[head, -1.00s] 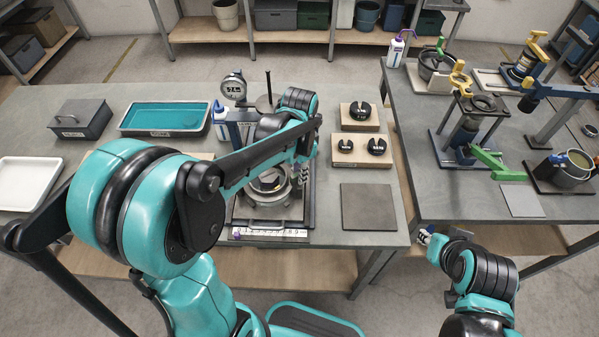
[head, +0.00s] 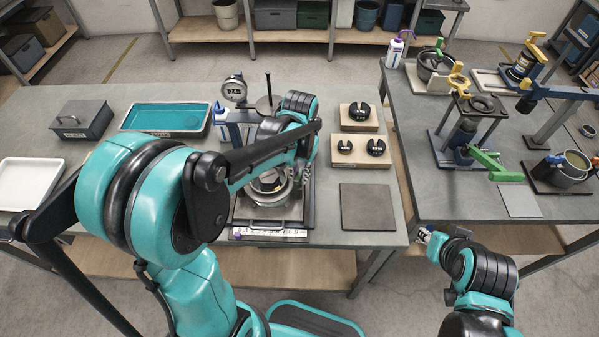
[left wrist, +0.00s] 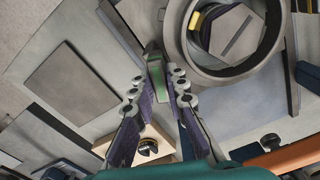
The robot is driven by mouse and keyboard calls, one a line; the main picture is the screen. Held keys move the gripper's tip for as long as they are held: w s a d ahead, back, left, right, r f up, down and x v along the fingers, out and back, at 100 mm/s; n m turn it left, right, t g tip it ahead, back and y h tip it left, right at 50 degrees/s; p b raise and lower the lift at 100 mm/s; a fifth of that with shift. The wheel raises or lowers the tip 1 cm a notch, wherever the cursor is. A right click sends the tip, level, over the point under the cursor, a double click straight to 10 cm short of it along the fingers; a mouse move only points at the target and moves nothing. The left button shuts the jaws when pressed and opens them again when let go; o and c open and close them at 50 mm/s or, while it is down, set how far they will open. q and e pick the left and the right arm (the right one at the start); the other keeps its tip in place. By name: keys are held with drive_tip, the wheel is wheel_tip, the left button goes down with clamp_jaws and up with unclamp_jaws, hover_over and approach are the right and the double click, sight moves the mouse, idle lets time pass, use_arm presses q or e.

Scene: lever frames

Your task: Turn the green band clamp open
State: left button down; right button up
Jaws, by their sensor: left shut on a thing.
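The band clamp's green lever (left wrist: 155,78) shows in the left wrist view between the fingertips of my left gripper (left wrist: 157,82). The gripper is shut on it. The lever stands beside a grey metal ring (left wrist: 232,75) with a hexagonal block inside. In the head view, my left gripper (head: 303,176) is at the right side of the round vessel (head: 268,188) on the near table. My arm hides part of the vessel, and the green lever cannot be made out there. My right gripper (head: 427,237) is low, in front of the right table, too small to read.
Wooden blocks with black knobs (head: 361,160) and a dark flat plate (head: 367,207) lie right of the vessel. A dial gauge (head: 234,90) stands behind it. A ruled strip (head: 270,233) lies in front. Another green lever (head: 495,166) is on the right table.

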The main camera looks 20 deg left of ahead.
sight(300, 174)
use_arm(q)
drive_tip(key=shift+n, duration=2)
drive_tip(key=c, duration=1.5)
unclamp_jaws()
drive_tip(key=shift+c, duration=0.2)
drive_tip(key=shift+r, duration=0.1)
wheel_tip(300, 174, up, 12)
